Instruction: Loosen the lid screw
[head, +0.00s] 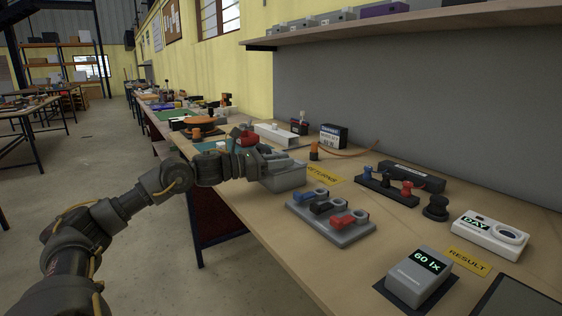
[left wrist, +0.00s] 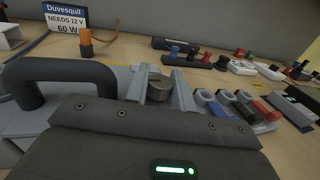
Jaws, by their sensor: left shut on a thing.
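My left gripper (head: 285,161) is at the grey box (head: 288,183) near the table's front edge, its fingers over the top of the box. In the left wrist view the two grey fingers of the left gripper (left wrist: 161,82) are shut on a short, round, metallic knob, which looks like the lid screw (left wrist: 160,87). The gripper hides the screw and much of the box top in the head view. Whether the screw is turned or raised cannot be told. My right gripper is not in view.
A grey stand with blue, black and red levers (head: 333,217) is right of the box. A "60 lx" meter (head: 419,275) and a "DAY" device (head: 489,233) are at right.

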